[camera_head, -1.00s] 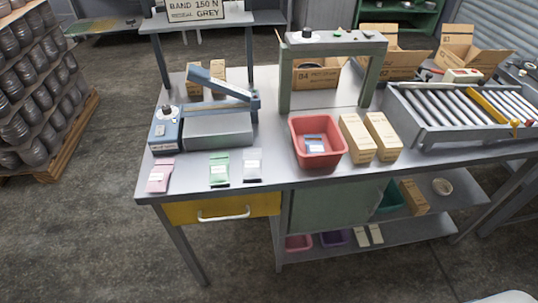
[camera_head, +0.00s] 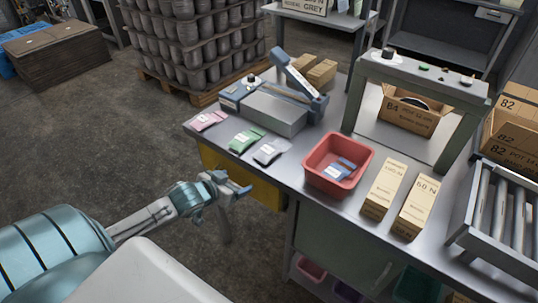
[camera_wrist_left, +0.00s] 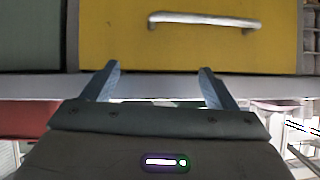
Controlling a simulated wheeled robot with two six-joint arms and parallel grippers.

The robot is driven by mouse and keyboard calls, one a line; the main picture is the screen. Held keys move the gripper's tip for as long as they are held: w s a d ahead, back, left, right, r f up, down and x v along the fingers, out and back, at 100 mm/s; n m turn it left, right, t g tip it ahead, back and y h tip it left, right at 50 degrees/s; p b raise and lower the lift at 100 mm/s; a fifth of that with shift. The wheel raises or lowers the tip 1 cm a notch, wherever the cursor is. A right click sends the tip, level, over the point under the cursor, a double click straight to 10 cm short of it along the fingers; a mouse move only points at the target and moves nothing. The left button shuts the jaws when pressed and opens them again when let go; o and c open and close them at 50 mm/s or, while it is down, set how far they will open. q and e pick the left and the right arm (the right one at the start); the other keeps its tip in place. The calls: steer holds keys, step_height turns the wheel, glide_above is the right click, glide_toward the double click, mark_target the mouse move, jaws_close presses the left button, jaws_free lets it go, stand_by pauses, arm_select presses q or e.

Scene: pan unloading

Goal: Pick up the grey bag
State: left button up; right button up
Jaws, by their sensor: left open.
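The grey bag (camera_head: 268,152) lies flat near the front edge of the workbench (camera_head: 345,207), with a label on it. A green bag (camera_head: 246,140) lies to its left, and a pink bag (camera_head: 208,121) further left. My left gripper (camera_head: 240,189) is open and empty, in front of the bench edge and below the grey bag in the picture. In the left wrist view its two fingers (camera_wrist_left: 160,85) stand apart before the bench edge and the yellow drawer (camera_wrist_left: 200,40). I cannot make out the grey bag there. My right gripper is not in view.
A red bin (camera_head: 337,165) holding a blue packet stands right of the grey bag. Two tan boxes (camera_head: 384,190) stand beyond it. A blue-grey sealing machine (camera_head: 276,105) is behind the bags. The drawer handle (camera_wrist_left: 204,20) sticks out. The floor left of the bench is clear.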

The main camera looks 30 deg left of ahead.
mark_target(263, 153)
arm_select(q)
step_height(263, 153, up, 8)
steer(key=w+d+m+t+h, duration=0.1)
steer(key=w+d+t+h, duration=0.1)
steer(key=x, duration=0.3)
steer(key=r+b+x, duration=0.1)
steer(key=x, duration=0.1)
steer(key=shift+w+d+f, duration=0.1)
steer(key=shift+w+d, duration=0.15)
steer(key=shift+d, duration=0.1)
steer(key=shift+w+d, duration=0.1)
steer(key=shift+w, duration=0.35)
steer(key=p+x, duration=0.1)
steer(key=x, duration=0.2)
steer(key=shift+w+f, duration=0.1)
steer(key=shift+f, duration=0.1)
steer(key=shift+w+d+f, duration=0.1)
steer(key=shift+w+f, duration=0.15)
steer(key=shift+w, duration=0.2)
steer(key=c, duration=1.1)
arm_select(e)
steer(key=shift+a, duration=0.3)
arm_select(q)
steer(key=shift+r, duration=0.1)
